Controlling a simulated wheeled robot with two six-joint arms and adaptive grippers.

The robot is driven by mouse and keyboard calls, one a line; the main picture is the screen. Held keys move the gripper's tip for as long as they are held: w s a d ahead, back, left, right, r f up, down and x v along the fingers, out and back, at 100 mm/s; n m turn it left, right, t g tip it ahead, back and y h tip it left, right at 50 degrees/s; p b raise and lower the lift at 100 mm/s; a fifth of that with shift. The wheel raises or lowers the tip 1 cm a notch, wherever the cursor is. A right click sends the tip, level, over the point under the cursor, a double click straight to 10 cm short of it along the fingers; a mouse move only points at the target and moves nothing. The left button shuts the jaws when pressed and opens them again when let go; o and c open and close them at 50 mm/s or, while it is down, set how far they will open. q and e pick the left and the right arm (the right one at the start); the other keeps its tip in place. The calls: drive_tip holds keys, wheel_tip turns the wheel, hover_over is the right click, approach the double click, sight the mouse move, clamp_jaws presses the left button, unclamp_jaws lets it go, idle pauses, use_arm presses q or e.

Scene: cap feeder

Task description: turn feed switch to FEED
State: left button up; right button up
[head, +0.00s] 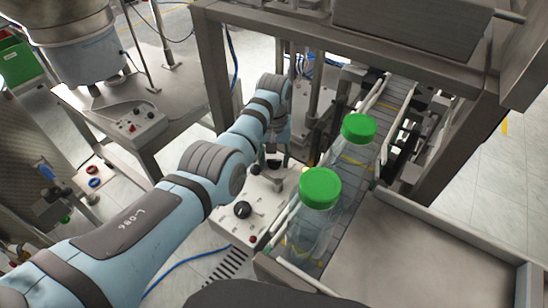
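A light grey control box (228,222) stands beside the conveyor, below the picture's middle. On its top are a black rotary knob (242,210) and a red button (252,239). A grey switch or lever (278,185) sits further back on the box. Which control is the feed switch, and its labels, are too small to read. My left arm reaches in from the lower left. My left gripper (276,163) points down over the back end of the box, near the grey control. Its fingertips are small and dark, so their opening and any contact are unclear. My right gripper is out of view.
Clear bottles with green caps (320,188) (360,128) stand on the conveyor (392,108) right of the box. A metal frame (268,24) spans above. A bare metal tray (430,250) fills the lower right.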

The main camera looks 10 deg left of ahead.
use_arm(q)
drive_tip(key=c, duration=0.7)
drive_tip(key=shift+o, duration=0.2)
